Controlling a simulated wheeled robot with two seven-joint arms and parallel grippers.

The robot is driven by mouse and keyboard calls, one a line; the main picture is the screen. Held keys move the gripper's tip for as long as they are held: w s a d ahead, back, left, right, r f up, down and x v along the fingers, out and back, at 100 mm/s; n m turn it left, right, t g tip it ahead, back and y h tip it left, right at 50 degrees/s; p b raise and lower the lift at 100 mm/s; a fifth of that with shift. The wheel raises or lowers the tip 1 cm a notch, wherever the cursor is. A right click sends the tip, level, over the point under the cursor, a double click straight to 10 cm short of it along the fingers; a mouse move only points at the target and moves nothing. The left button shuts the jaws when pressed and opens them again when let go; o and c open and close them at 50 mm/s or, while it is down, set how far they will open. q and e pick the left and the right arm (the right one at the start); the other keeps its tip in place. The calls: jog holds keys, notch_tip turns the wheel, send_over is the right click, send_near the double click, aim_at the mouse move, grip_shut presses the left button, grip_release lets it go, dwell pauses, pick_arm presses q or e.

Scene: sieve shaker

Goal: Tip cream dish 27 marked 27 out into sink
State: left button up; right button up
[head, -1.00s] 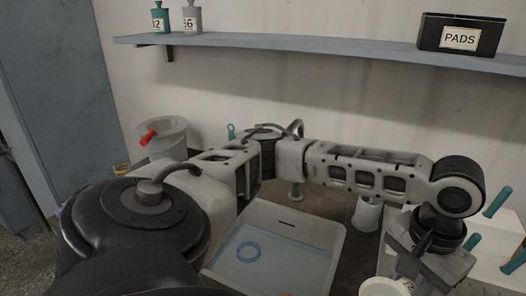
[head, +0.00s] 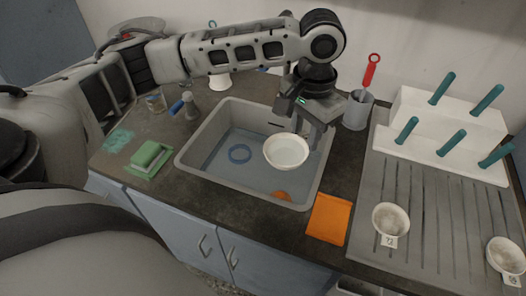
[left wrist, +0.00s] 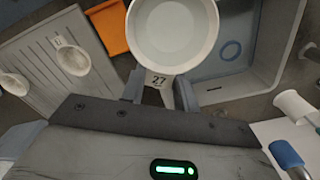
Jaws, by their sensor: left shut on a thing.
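Cream dish 27 (head: 286,151) is a round, shallow bowl held over the right part of the sink (head: 190,155). It looks about level. Its tag, reading 27, shows in the left wrist view, where the dish (left wrist: 173,32) lies just beyond the jaws. My left gripper (head: 306,126) is shut on the tag side of the dish; its fingers (left wrist: 160,92) flank the tag. The inside of the dish looks pale and smooth; I cannot tell whether anything is in it. My right gripper is out of view.
Two more tagged dishes (head: 391,218) (head: 506,256) sit on the ribbed drainboard (head: 440,215). An orange cloth (head: 328,219) lies between. A white rack (head: 440,130) with teal pegs and a grey cup (head: 357,110) stand behind.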

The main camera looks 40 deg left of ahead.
pick_arm(q)
jog(key=w+f+m+b, duration=0.4)
jog(key=w+f+m, duration=1)
jog(key=m, duration=0.7)
jog(key=shift+w+a+f, duration=0.25)
jog(key=shift+a+f, duration=0.2)
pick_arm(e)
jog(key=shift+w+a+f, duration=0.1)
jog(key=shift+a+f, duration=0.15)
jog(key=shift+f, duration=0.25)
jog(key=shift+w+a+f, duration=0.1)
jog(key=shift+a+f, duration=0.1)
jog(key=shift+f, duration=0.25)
pick_arm(q)
jog(key=shift+s+a+f+t+h+p, duration=0.2)
jog(key=shift+s+a+t+p, duration=0.15)
jog(key=shift+p, duration=0.2)
jog(key=shift+s+a+f+t+h+p, duration=0.15)
jog(key=shift+s+a+t+h+p, duration=0.05)
jog(key=shift+s+t+p, duration=0.3)
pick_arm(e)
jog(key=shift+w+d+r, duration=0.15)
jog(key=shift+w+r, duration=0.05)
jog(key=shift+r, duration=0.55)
pick_arm(q)
jog(key=shift+s+a+f, duration=0.15)
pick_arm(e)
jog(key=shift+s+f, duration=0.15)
